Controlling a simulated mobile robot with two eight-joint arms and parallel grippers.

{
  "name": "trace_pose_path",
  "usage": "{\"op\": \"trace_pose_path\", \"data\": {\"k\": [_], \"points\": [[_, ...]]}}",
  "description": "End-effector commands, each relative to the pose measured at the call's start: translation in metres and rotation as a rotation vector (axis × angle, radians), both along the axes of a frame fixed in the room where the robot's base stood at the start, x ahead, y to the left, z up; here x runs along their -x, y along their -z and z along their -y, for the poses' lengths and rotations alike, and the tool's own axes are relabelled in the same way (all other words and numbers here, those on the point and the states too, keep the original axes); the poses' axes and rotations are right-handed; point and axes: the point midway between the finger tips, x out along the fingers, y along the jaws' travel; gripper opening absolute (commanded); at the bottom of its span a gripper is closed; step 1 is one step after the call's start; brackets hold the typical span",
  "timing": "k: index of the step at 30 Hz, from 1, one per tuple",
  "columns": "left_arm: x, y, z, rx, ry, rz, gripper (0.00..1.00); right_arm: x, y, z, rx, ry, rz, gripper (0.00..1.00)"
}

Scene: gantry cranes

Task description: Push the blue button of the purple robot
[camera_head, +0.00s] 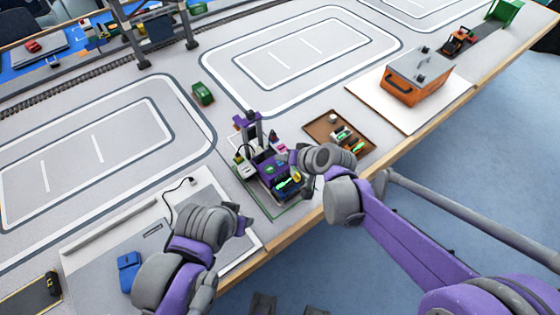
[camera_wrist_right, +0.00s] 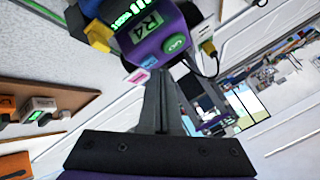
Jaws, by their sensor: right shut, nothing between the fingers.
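The small purple robot (camera_head: 264,166) stands on the table in the middle of the head view. In the right wrist view a purple block of it (camera_wrist_right: 158,38), marked R4 with a lit green display, is close above my fingertips.
A brown tray (camera_head: 322,122) with small devices lies right of the purple robot. An orange box (camera_head: 401,88) sits on a white board farther right. A green block (camera_head: 203,93) is behind. A blue object (camera_head: 129,272) is at front left. The white-lined tracks are mostly clear.

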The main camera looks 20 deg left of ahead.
Motion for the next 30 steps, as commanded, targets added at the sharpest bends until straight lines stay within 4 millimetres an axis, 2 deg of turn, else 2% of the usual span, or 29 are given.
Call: {"op": "trace_pose_path", "data": {"k": [30], "points": [[0.0013, 0.0056, 0.0000, 0.000, 0.000, -0.002, 0.50, 0.0001, 0.0060, 0.0000, 0.000, 0.000, 0.000, 0.00]]}}
